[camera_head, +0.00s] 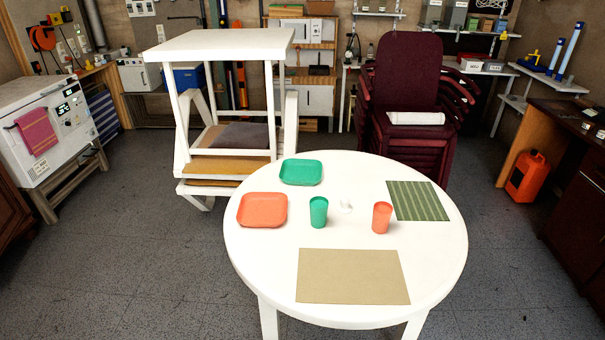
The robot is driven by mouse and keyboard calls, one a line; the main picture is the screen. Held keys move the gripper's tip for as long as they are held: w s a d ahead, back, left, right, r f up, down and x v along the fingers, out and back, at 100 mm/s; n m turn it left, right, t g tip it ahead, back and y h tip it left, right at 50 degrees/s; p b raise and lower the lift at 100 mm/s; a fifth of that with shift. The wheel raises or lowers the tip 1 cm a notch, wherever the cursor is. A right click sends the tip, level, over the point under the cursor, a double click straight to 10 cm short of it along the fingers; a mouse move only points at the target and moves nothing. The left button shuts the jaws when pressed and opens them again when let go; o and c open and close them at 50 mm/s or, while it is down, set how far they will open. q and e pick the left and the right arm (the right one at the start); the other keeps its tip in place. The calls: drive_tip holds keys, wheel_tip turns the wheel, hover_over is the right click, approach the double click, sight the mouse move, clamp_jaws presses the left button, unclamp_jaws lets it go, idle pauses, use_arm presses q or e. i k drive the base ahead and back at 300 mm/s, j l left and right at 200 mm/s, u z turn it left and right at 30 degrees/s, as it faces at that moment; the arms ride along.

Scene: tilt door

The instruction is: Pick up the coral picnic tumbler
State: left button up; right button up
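The coral tumbler (381,218) stands upright on the round white table (260,250), right of the table's middle. Neither of my grippers shows in the head view.
A coral tray (262,210) and a green tray (301,172) lie on the table's left and back. A striped green mat (417,201) lies right of the coral tumbler, a tan mat (352,276) in front. Stacked maroon chairs (408,75) stand behind the table.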

sight(383, 210)
drive_tip(key=u, duration=0.3)
drive_tip(key=l+u, duration=0.9)
drive_tip(key=l, duration=0.1)
